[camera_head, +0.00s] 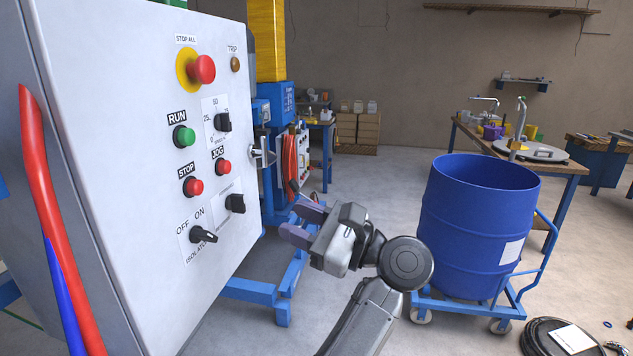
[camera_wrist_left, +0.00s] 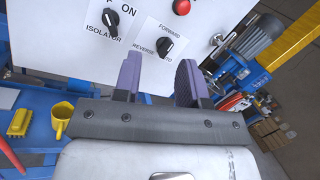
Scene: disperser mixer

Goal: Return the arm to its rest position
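My left gripper (camera_head: 303,223) is in front of the white control panel (camera_head: 150,130), a little to the right of its lower right edge in the head view. In the left wrist view its two purple fingers (camera_wrist_left: 160,82) stand apart with nothing between them. The panel lies beyond them, with the forward/reverse switch (camera_wrist_left: 166,47) showing between the fingertips and the isolator switch (camera_wrist_left: 111,18) to the left. I see no contact with the panel. The right gripper is not in view.
A blue drum (camera_head: 475,235) stands on a wheeled blue trolley to the right of my arm. Coiled black hose (camera_head: 540,340) lies on the floor at the lower right. Red and blue hoses (camera_head: 55,220) run along the panel's left side.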

